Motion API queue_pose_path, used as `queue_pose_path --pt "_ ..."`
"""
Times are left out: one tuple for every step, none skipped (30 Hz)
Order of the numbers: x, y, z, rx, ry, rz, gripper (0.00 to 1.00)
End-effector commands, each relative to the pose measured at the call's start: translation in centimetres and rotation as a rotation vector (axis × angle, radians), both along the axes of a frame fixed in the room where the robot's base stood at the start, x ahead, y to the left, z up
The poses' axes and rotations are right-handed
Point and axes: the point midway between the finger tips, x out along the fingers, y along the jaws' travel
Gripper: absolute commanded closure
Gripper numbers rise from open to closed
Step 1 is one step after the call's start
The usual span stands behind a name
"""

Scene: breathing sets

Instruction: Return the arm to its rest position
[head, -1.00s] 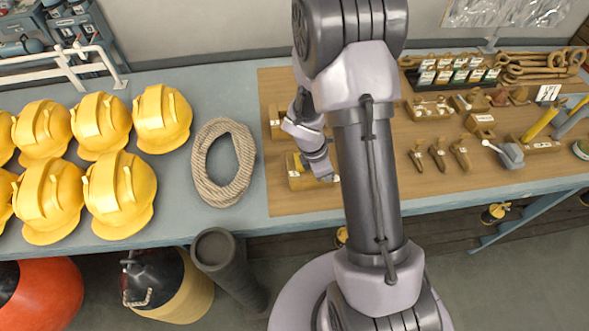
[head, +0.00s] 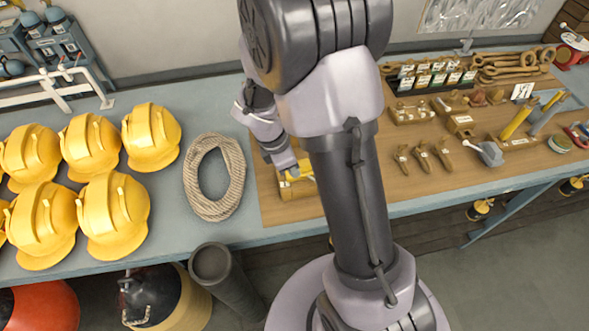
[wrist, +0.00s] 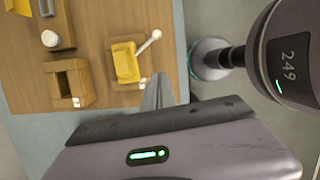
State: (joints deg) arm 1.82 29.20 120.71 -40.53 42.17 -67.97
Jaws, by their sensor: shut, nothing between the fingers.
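My arm rises through the middle of the head view, bent over the bench. My gripper (wrist: 158,92) shows in the wrist view with its narrow fingers together and nothing between them. In the head view, my wrist hangs to the left of the forearm, above the left part of the brown board, and the fingertips are hard to make out there. A yellow piece on a wooden block (wrist: 126,62), with a white-tipped lever beside it, lies just beyond the fingers in the wrist view. I cannot tell the height between them.
The bench holds yellow helmets (head: 115,213), a rope coil (head: 214,177) and a brown board (head: 415,172) with small wooden parts. Shackle-like pieces (head: 515,65) lie at the back right. A dark tube (head: 225,280) stands before the bench. Bare bench shows around the rope.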

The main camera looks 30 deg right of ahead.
Motion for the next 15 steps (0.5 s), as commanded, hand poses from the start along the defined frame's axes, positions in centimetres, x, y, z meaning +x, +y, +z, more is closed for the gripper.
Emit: queue_pose_path --pt "0.0 0.0 0.0 0.0 0.0 0.0 1.0" --pt "0.0 0.0 0.0 0.0 0.0 0.0 1.0" --pt "0.0 0.0 0.0 0.0 0.0 0.0 1.0" --pt "0.0 0.0 0.0 0.0 0.0 0.0 1.0" --pt "0.0 0.0 0.0 0.0 0.0 0.0 1.0" --pt "0.0 0.0 0.0 0.0 0.0 0.0 1.0" --pt "0.0 0.0 0.0 0.0 -0.001 -0.001 1.0" --pt "0.0 0.0 -0.1 0.001 -0.006 -0.01 1.0" --pt "-0.1 0.2 -0.2 0.005 -0.028 -0.042 1.0" --pt "-0.2 0.4 -0.3 0.012 -0.055 -0.089 1.0" --pt "-0.4 0.8 -0.3 0.023 -0.097 -0.157 1.0" --pt "-1.0 1.4 -0.4 0.047 -0.162 -0.281 1.0" --pt "-1.7 2.0 -0.6 0.074 -0.221 -0.393 1.0" --pt "-2.6 2.8 -0.7 0.11 -0.279 -0.515 1.0" --pt "-4.0 3.9 -1.0 0.168 -0.354 -0.686 1.0"
